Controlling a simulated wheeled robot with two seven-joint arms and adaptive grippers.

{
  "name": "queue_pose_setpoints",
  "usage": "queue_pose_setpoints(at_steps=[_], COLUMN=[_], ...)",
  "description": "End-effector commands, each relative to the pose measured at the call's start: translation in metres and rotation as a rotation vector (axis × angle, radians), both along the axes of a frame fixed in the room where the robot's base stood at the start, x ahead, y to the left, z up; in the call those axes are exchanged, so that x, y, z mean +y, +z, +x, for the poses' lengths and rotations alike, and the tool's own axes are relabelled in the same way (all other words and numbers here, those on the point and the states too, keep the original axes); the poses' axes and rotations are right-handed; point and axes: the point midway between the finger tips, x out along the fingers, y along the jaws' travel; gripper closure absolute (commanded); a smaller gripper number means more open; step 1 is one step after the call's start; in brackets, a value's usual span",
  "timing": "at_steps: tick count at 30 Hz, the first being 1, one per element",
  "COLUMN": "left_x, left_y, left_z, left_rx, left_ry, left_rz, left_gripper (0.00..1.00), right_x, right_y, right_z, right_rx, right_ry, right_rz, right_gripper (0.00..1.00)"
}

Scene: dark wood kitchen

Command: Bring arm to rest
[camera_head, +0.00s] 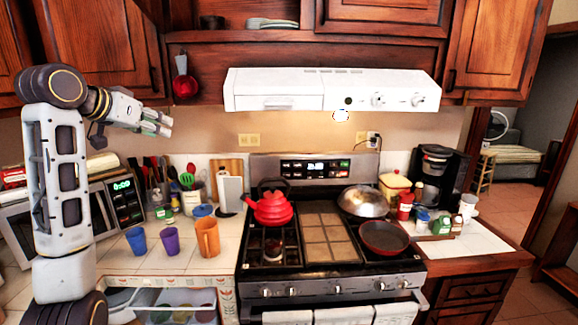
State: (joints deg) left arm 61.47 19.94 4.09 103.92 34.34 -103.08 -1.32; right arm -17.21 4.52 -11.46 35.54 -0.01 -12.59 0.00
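My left arm rises at the left of the head view and bends at its top. My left gripper (158,122) points to the right, in the air above the left counter and below the upper cabinets. Its fingers look slightly apart, but they are small and seen from the side, so I cannot tell how far open it is. I see nothing held in it. My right gripper is not in view.
The stove (330,275) carries a red kettle (272,209) and pans. Blue, purple and orange cups (207,238) stand on the left counter near an open drawer (170,302). The range hood (330,90) is to the gripper's right. A microwave (100,215) is behind my arm.

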Motion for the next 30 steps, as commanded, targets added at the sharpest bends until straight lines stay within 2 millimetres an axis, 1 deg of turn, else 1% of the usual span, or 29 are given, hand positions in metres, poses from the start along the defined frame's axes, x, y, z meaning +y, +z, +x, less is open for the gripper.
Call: queue_pose_setpoints(at_steps=[1,7,14,18,23,30], left_x=[-0.003,-0.013,-0.024,-0.03,-0.037,-0.048], left_y=[-0.017,-0.071,-0.134,-0.171,-0.212,-0.272], left_z=[0.003,0.008,0.008,0.004,-0.003,-0.019], left_rx=[0.018,0.074,0.137,0.175,0.216,0.279], left_ry=[0.003,0.016,0.03,0.036,0.042,0.049], left_rz=[0.005,0.027,0.053,0.067,0.083,0.105], left_gripper=[0.69,0.69,0.69,0.69,0.69,0.69], right_x=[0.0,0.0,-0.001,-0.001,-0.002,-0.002], right_y=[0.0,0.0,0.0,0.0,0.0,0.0], right_z=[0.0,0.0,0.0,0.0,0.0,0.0], right_rx=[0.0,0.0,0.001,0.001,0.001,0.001], right_ry=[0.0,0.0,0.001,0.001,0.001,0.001], right_rz=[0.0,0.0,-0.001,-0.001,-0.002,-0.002], right_gripper=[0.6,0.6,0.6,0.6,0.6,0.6])
